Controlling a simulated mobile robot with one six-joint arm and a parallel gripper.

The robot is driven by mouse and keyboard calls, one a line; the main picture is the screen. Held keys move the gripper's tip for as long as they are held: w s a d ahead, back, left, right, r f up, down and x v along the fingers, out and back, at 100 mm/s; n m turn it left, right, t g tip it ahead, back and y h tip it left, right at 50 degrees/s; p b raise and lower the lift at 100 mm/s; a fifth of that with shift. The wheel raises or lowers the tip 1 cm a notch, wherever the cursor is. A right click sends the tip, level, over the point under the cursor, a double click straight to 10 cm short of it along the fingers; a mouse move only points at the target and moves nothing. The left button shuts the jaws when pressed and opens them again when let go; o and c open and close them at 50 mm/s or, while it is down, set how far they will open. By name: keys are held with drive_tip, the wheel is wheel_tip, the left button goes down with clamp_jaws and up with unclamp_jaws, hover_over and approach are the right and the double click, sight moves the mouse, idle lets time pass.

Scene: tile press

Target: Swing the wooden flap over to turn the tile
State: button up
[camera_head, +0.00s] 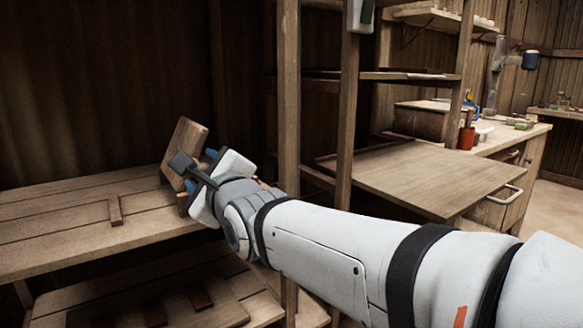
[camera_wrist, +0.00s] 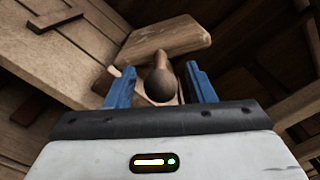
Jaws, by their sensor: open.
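The wooden flap (camera_head: 186,142) stands tilted up at the right end of the wooden bench in the head view. In the wrist view the flap (camera_wrist: 165,38) is a thick pale board across the top middle. A handle with a dark round knob (camera_wrist: 160,84) points from it toward the wrist camera. My gripper (camera_wrist: 161,82) is open, with one blue finger on each side of the knob and visible gaps between. In the head view my gripper (camera_head: 200,169) is close against the flap's right side and hides its lower part. I cannot make out a tile.
The bench top (camera_head: 60,215) left of the flap is mostly clear, with a small wooden strip (camera_head: 115,210) on it. A lower shelf (camera_head: 225,312) lies beneath. A wooden post (camera_head: 288,100) stands right behind my arm. A side table (camera_head: 430,175) is farther right.

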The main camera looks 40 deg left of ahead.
drive_tip(key=p+v, duration=0.1)
drive_tip(key=v, duration=0.6)
idle(0.4)
